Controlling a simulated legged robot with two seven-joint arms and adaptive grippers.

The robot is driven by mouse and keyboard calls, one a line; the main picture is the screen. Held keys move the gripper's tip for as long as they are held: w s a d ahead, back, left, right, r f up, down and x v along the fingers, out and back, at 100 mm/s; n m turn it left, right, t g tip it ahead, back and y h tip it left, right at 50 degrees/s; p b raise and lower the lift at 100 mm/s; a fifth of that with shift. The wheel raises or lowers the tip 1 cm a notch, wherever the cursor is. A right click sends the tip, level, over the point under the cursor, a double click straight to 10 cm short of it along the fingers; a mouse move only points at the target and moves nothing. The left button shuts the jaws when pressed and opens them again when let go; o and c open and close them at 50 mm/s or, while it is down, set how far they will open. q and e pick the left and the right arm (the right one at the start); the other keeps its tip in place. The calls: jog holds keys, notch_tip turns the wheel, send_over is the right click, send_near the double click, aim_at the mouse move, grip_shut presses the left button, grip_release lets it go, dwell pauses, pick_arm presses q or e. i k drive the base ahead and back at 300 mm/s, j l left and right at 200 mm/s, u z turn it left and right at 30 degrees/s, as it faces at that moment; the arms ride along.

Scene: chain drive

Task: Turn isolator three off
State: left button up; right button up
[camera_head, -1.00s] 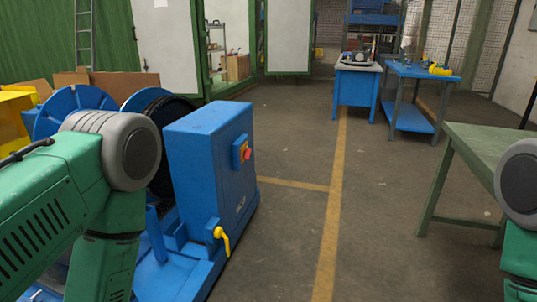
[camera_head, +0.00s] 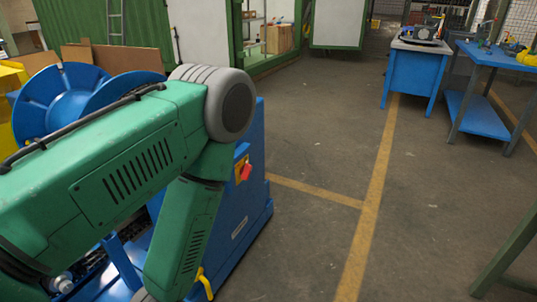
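A blue machine cabinet (camera_head: 240,215) stands left of centre, largely hidden behind my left arm. A red rotary knob (camera_head: 246,172) on a yellow plate (camera_head: 239,166) sits on its side face. A yellow lever handle (camera_head: 206,284) is low on the cabinet, partly behind my arm. No readable label shows which of these is isolator three. My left arm crosses in front of the cabinet, with its elbow near the knob in the picture and its forearm running down out of frame. Neither gripper is in view.
A blue reel (camera_head: 50,105) and cardboard (camera_head: 120,58) are behind my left arm. The floor right of the cabinet is clear, with yellow lines. Blue tables (camera_head: 415,75) stand at the back right. A green table leg (camera_head: 505,255) edges in at the lower right.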

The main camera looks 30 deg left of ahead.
aim_at(245, 170)
jog(key=i, duration=2)
jog(key=i+u, duration=0.1)
jog(key=i, duration=0.5)
jog(key=i+l+u, duration=0.1)
jog(key=i, duration=0.5)
jog(key=i+l+u, duration=0.1)
jog(key=i, duration=0.5)
jog(key=i+l+u, duration=0.1)
jog(key=u, duration=3.25)
